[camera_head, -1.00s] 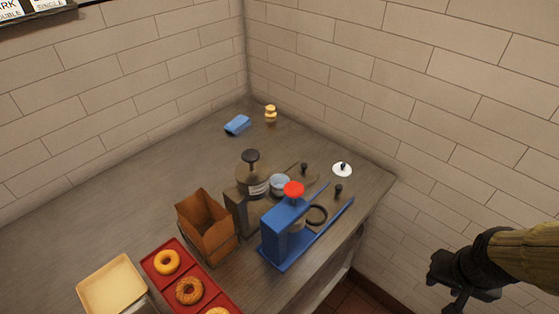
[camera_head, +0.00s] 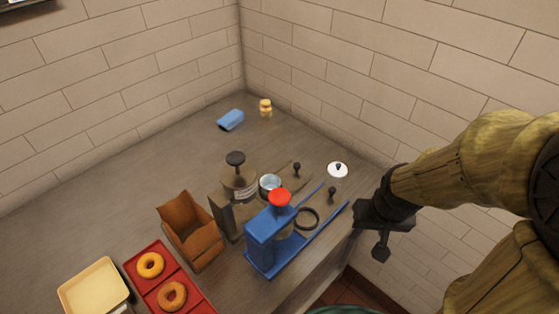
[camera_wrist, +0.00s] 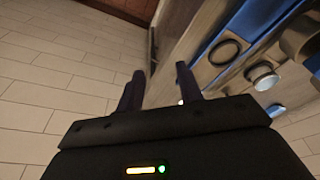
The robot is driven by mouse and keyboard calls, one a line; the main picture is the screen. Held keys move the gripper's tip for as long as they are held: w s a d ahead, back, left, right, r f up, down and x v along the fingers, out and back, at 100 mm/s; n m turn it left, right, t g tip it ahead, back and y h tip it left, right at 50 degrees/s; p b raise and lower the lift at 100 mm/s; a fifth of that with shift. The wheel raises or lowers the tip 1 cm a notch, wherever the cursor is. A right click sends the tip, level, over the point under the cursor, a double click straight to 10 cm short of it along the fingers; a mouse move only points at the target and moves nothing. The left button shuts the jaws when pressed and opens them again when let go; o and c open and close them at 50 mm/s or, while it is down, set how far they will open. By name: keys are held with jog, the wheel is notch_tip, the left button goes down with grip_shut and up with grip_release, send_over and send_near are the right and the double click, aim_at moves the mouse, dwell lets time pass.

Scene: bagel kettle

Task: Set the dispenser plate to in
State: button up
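Two dispensers stand side by side on the counter; I cannot tell which one the task means. The blue dispenser (camera_head: 265,243) has a red knob (camera_head: 280,198) on top. Its long plate (camera_head: 325,218) sticks out to the right, with a dark ring and a small black knob (camera_head: 332,194) near its end. The grey-brown dispenser (camera_head: 225,213) has a black knob and its own plate with a small black knob (camera_head: 296,169). My gripper (camera_head: 381,248) is empty, right of the counter edge and apart from the blue plate. Its fingers (camera_wrist: 160,78) are spread in the wrist view.
A white-based lid (camera_head: 337,170) lies near the counter's right edge. A blue block (camera_head: 231,120) and a yellowish jar (camera_head: 265,108) stand by the back corner.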

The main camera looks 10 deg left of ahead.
jog(key=shift+w, duration=0.4)
jog(key=shift+o, duration=0.5)
jog(key=shift+s+d, duration=0.15)
jog(key=shift+s, duration=0.05)
jog(key=w+a+r+n+g+p, duration=0.1)
jog(key=w+a+r+n+p, duration=0.2)
jog(key=w+a, duration=0.6)
jog(key=w+a+r+n+g+p, duration=0.1)
jog(key=w+a+r+n+p, duration=0.2)
jog(key=w+a, duration=0.6)
jog(key=w+p, duration=0.2)
jog(key=w, duration=0.7)
jog(key=shift+a+r+g, duration=0.2)
jog(key=shift+r+g, duration=0.05)
jog(key=shift+g, duration=0.05)
